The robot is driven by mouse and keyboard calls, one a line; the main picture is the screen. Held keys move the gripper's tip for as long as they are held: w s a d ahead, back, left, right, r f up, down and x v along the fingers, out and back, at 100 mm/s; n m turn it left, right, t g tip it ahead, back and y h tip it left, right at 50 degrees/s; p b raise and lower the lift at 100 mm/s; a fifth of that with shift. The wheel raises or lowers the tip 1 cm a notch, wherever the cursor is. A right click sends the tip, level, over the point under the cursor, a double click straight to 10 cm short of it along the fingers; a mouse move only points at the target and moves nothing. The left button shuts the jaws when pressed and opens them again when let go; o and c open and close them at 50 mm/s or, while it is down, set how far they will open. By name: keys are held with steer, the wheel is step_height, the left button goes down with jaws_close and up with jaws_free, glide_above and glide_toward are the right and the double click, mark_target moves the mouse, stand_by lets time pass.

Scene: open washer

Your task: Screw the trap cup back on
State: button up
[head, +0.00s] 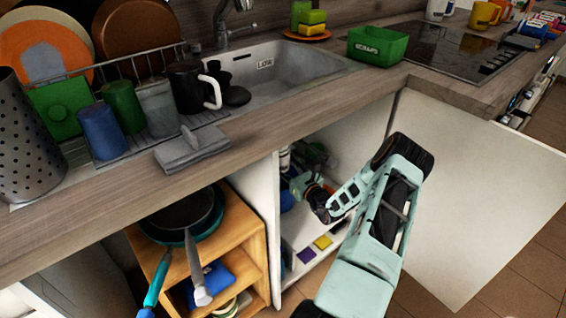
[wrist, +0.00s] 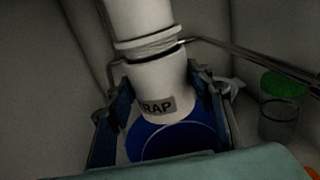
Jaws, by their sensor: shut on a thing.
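The white trap cup (wrist: 160,95), with a grey label reading "RAP", shows in the middle of the wrist view. My gripper (wrist: 165,110) is shut on it, one dark finger on each side. Just above the cup is the white drain pipe (wrist: 138,22) with a threaded collar (wrist: 150,46). The cup's rim is right under the threads; I cannot tell whether they are engaged. A blue bucket (wrist: 178,140) stands below the cup. In the head view my gripper (head: 318,200) reaches into the open cabinet under the sink, and the cup is not clearly visible there.
A thin metal pipe (wrist: 250,57) runs to the right of the drain pipe. A jar with a green lid (wrist: 284,87) stands at the right. The cabinet's side wall (head: 266,210) and open door (head: 450,200) flank my arm. Sponges (head: 322,242) lie on the cabinet floor.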

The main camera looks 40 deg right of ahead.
steer(key=shift+r+p, duration=0.7)
steer(key=shift+r, duration=0.2)
steer(key=o, duration=1.5)
